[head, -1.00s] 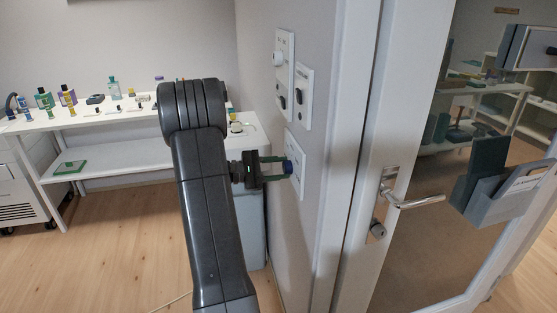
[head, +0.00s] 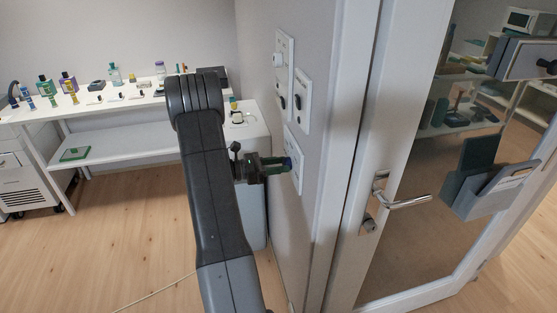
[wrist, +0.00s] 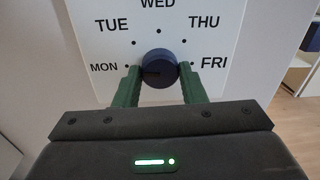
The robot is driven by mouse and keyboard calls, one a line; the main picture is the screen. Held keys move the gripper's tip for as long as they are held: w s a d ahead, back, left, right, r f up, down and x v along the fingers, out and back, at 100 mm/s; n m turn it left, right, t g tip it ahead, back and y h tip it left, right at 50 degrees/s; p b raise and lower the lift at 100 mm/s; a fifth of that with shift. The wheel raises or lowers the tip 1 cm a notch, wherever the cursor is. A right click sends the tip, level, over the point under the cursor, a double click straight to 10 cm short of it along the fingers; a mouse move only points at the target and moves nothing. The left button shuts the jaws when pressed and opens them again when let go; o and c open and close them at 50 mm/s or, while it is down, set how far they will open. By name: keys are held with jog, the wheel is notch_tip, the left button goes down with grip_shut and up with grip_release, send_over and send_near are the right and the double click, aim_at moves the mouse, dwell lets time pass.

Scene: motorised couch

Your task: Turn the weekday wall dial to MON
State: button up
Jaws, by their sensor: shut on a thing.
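The weekday dial is a white plate (wrist: 218,20) with MON, TUE, WED, THU and FRI in an arc, each with a dot. Its round dark blue knob (wrist: 160,66) sits at the middle. A faint dark mark on the knob's left side seems to point towards MON, but it is hard to read. My gripper (wrist: 160,76) has its green fingers on the left and right sides of the knob, shut on it. In the head view my gripper (head: 284,164) reaches the lowest wall plate (head: 298,152) from the left, and the blue knob is partly hidden.
A door with a lever handle (head: 405,201) stands right. A white bin-like cabinet (head: 253,132) and a shelf table (head: 120,153) are left.

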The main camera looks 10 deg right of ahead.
jog(key=shift+f+n+p, duration=0.1)
jog(key=shift+n+p, duration=0.25)
jog(key=shift+n, duration=0.25)
jog(key=o, duration=1)
jog(key=a+b, duration=0.2)
jog(key=a, duration=1.2)
jog(key=shift+d, duration=0.2)
jog(key=d+p, duration=0.2)
jog(key=d, duration=1.1)
jog(key=shift+d, duration=0.3)
